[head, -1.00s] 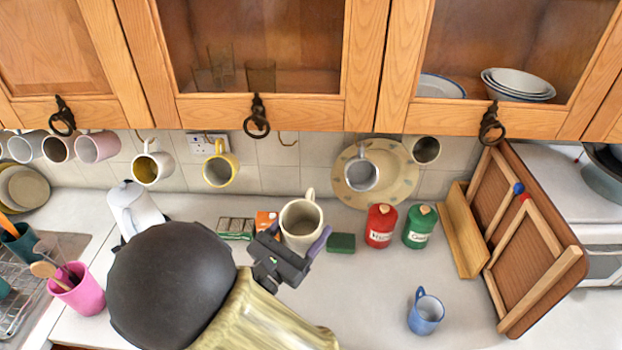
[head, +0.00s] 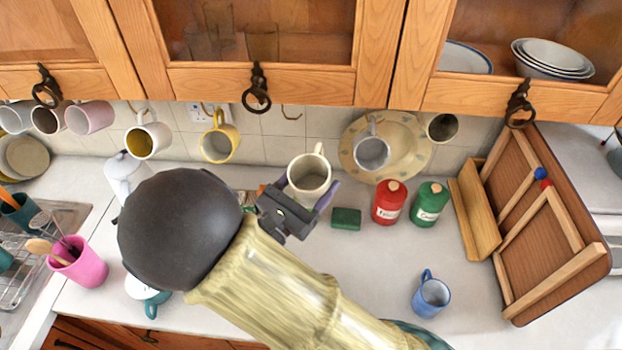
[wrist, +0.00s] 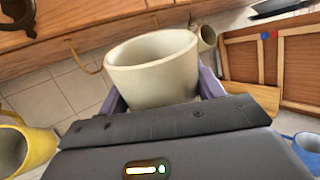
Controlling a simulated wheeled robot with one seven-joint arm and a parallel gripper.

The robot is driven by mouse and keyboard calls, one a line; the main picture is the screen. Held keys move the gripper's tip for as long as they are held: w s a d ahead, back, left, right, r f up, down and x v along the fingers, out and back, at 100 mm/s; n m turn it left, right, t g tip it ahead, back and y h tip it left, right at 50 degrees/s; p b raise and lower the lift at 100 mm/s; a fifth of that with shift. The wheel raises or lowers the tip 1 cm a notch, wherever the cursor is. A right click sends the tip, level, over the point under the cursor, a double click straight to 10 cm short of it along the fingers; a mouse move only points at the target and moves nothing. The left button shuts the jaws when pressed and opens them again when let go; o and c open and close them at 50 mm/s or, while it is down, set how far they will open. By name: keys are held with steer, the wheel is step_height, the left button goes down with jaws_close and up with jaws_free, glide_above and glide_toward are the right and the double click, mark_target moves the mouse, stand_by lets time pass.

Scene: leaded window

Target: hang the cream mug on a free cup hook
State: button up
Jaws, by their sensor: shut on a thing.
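My gripper (head: 307,186) is shut on the cream mug (head: 309,172), with a purple-grey finger on each side of it. The mug is upright, mouth up, and appears held above the counter, in front of the tiled wall. A free cup hook (head: 291,112) hangs under the cabinet, above and slightly left of the mug. The free hook (wrist: 82,55) shows left of the mug in the wrist view. The mug and hook are apart.
Red (head: 389,203) and green (head: 429,204) canisters stand below. A blue mug (head: 431,294) stands on the counter at right.

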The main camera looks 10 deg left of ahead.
steer(key=shift+w+a+r, duration=0.6)
steer(key=shift+w+r, duration=0.05)
steer(key=shift+w, duration=4.35)
steer(key=a+f, duration=0.1)
steer(key=a, duration=0.4)
steer(key=shift+s+a+f, duration=0.2)
steer(key=shift+a+f, duration=0.05)
steer(key=shift+a, duration=0.15)
steer(key=o, duration=1.3)
steer(key=shift+c, duration=0.2)
steer(key=shift+s+f, duration=0.1)
